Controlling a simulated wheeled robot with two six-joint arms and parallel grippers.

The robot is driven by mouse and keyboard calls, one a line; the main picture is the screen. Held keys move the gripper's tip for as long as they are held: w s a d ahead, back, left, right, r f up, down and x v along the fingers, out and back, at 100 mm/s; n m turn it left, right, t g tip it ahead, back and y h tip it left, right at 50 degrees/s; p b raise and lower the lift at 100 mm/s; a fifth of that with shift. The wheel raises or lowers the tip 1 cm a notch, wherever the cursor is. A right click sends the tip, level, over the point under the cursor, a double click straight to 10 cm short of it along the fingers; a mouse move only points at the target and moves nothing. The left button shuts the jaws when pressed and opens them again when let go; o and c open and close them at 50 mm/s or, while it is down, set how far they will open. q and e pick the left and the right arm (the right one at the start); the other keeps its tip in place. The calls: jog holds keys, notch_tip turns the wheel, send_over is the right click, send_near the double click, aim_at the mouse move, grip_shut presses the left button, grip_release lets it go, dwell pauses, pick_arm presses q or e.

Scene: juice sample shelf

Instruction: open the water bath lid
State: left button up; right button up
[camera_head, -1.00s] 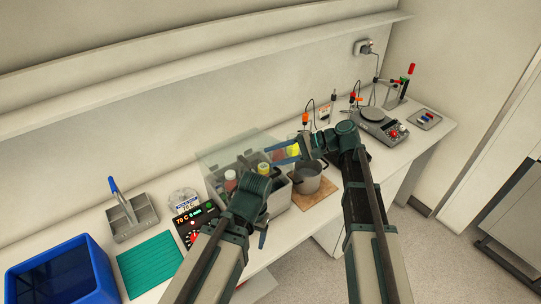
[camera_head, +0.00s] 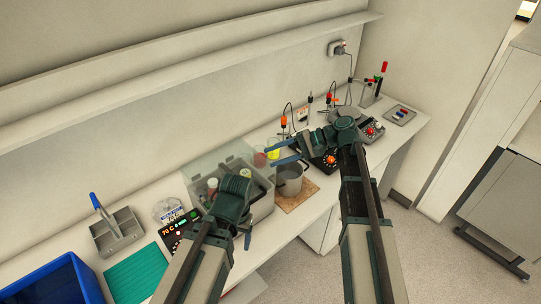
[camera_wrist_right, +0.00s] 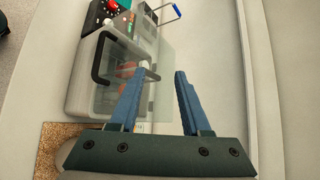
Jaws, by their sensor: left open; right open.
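The water bath (camera_head: 262,208) is a grey box on the bench with capped bottles inside. Its clear lid (camera_head: 208,160) shows as a see-through panel over the bath and towards the wall; its exact tilt is hard to tell. In the right wrist view the lid (camera_wrist_right: 160,95) lies beyond my fingers, with a black handle (camera_wrist_right: 96,62) at the bath's side. My right gripper (camera_head: 271,153) is open and empty at the bath's right end, above the bench. It also shows in the wrist view (camera_wrist_right: 160,73). My left gripper (camera_head: 247,238) is open in front of the bath; its arm hides part of the front.
A metal pot (camera_head: 289,184) on a cork mat (camera_head: 298,196) stands close right of the bath. A grey caddy (camera_head: 117,235), green mat (camera_head: 137,272) and blue bin (camera_head: 50,280) lie farther left. A shelf (camera_head: 190,75) runs above.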

jog(key=shift+p+v, duration=0.65)
jog(key=shift+v, duration=1.2)
